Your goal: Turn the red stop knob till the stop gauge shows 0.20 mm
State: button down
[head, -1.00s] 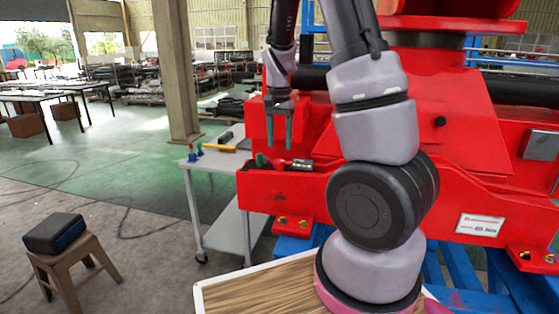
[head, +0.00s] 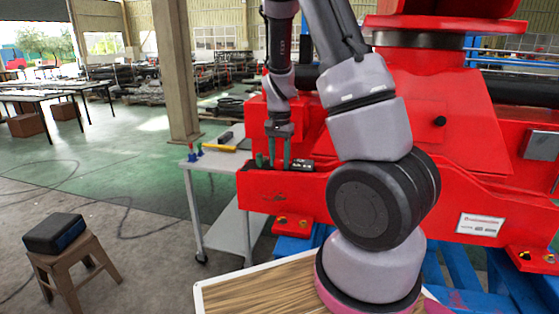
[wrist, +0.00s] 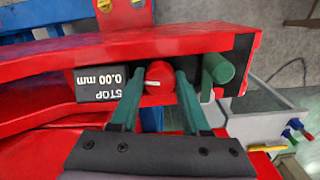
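The red stop knob (wrist: 160,77) sits in a recess of the red crane stand. It has a small white mark. The stop gauge (wrist: 101,83), a black box left of the knob, appears upside down in the wrist view and reads 0.00 mm. In the head view the gauge (head: 302,165) sits right of my fingers. My gripper (head: 279,163) points down into the recess. In the wrist view my gripper's (wrist: 159,80) green fingers stand on either side of the knob, apart, with a slight gap at the left one. The head view hides the knob behind the fingers.
A green cylinder (wrist: 217,68) stands close beside the right finger in the wrist view. The red stand wall (head: 290,190) borders the recess. A grey trolley (head: 215,162) with a yellow-handled tool (head: 217,148) is to the left. A stool (head: 75,265) holds a dark case.

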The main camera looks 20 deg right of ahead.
aim_at(279, 160)
jog(key=n, duration=0.3)
jog(key=shift+n, duration=2.3)
jog(key=c, duration=0.7)
grip_release()
jog(key=shift+o, duration=0.2)
notch_tip(279, 160, up, 9)
jog(key=shift+r, duration=0.95)
